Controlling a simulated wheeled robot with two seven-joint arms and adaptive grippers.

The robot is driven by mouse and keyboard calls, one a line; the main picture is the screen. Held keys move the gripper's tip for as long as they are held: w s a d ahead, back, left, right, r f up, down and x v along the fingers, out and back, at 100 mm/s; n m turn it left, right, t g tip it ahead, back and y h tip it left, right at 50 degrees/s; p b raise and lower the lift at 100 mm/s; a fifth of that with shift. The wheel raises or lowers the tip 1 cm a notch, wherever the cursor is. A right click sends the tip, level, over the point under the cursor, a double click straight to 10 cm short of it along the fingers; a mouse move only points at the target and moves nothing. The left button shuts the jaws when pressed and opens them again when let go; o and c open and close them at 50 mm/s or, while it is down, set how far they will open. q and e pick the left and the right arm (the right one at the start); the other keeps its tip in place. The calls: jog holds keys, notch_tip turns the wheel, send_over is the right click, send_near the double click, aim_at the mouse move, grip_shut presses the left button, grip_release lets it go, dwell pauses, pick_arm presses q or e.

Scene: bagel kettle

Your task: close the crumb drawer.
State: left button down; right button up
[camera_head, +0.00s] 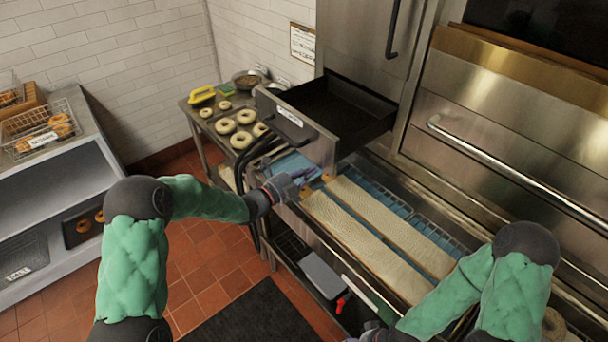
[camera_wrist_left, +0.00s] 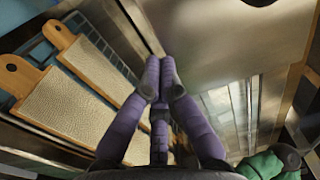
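The crumb drawer (camera_head: 318,141) is pulled well out of the steel cabinet. Its dark tray is open to view, and its steel front carries a label and a dark handle. My left gripper (camera_head: 304,174) is just below the lower edge of the drawer front; I cannot tell if it touches. In the left wrist view its purple fingers (camera_wrist_left: 160,74) are together at the tips with nothing between them. A broad metal surface beside them is likely the drawer. My right gripper (camera_head: 374,332) is at the bottom edge, mostly hidden, and its fingers cannot be made out.
Long cloth-covered boards (camera_head: 365,225) lie on blue racks under and right of the drawer. A table with bagels (camera_head: 246,117) stands behind it. An oven with a long bar handle (camera_head: 520,175) is at right. A shelf unit (camera_head: 55,195) is at left.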

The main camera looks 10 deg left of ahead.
dwell(0.3)
pick_arm(q)
jog(key=b+x, duration=0.6)
jog(key=x, duration=2.2)
jog(key=shift+r, duration=0.2)
jog(key=shift+d+r, duration=0.1)
